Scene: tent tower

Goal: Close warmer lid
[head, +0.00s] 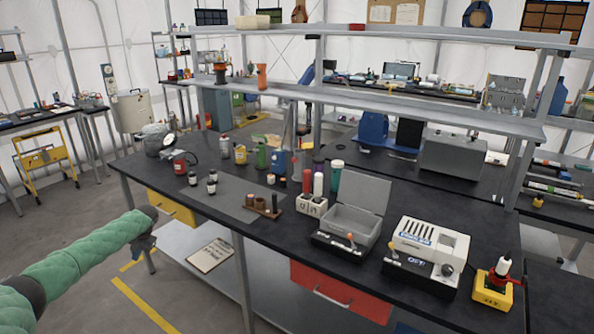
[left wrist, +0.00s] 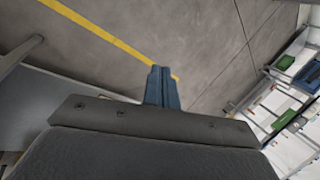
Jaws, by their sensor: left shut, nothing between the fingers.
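The warmer (head: 341,239) is a grey box with a dark front, standing near the front edge of the black workbench in the head view. Its grey lid (head: 361,196) stands up, open, at the back of the box. My left gripper (head: 147,251) is off the bench's left front side, far to the left of the warmer. In the left wrist view my left gripper (left wrist: 162,72) has its blue fingers together and empty, over the floor. My right gripper is in neither view.
A white-topped machine (head: 430,248) stands right of the warmer, with a yellow device (head: 492,290) beyond it. A white holder (head: 311,205) with bottles stands close to its left. A shelf runs above the bench (head: 272,237). Floor by my left arm is clear.

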